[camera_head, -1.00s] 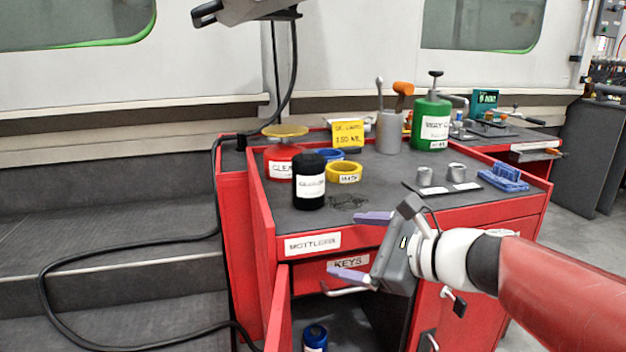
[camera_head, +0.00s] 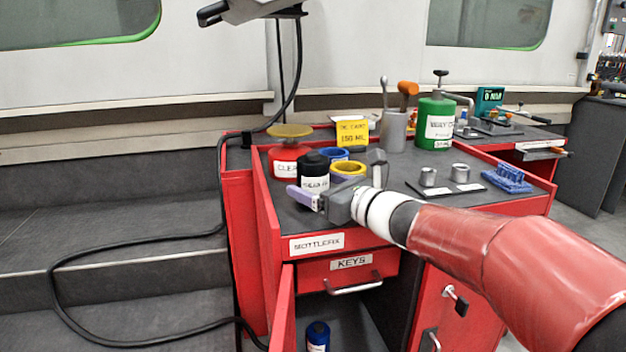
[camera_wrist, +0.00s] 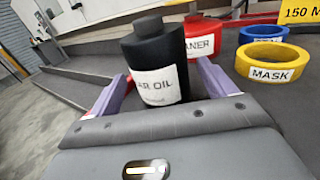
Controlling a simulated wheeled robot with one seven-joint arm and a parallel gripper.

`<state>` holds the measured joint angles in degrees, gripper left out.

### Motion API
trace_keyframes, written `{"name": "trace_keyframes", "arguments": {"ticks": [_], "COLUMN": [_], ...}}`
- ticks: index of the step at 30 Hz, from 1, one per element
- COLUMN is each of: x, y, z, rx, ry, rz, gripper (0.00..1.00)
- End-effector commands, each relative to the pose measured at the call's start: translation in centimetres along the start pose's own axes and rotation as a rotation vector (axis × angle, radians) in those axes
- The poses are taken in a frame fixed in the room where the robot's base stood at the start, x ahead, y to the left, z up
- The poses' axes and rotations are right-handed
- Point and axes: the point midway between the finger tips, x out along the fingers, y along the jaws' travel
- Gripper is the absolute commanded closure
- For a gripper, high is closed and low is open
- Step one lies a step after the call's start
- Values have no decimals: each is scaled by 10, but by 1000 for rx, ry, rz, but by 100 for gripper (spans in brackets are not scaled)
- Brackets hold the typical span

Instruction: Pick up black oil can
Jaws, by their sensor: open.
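The black oil can (camera_head: 314,167) stands upright on the red cabinet's dark top, near its left front corner. Its white label, partly reading "OIL", shows in the wrist view (camera_wrist: 157,58). My gripper (camera_head: 304,198) is at the can's front side, low near the cabinet top. In the wrist view my gripper (camera_wrist: 158,88) is open, with one purple finger on each side of the can's lower part. The can stands between or just beyond the fingertips; contact cannot be told. My gripper hides the can's lower part in the head view.
A red cleaner can (camera_head: 285,160) stands close behind the black can. A yellow tape roll (camera_head: 349,169) and a blue roll (camera_head: 335,153) lie to its right. A green canister (camera_head: 436,122) and grey tool cup (camera_head: 394,132) stand farther back. A cable (camera_head: 150,238) hangs left.

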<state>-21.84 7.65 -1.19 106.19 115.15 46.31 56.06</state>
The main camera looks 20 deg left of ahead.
Motion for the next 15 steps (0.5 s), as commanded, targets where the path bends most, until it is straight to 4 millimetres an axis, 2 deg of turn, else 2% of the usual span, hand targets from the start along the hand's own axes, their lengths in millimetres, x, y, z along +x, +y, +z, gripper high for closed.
{"name": "trace_keyframes", "arguments": {"ticks": [1, 6, 15], "x": [10, 32, 37], "y": [0, -2, -2], "z": [0, 0, -1], "rx": [1, -1, -1], "ry": [2, 1, 0], "rz": [4, 2, 1], "gripper": [17, 17, 17]}}
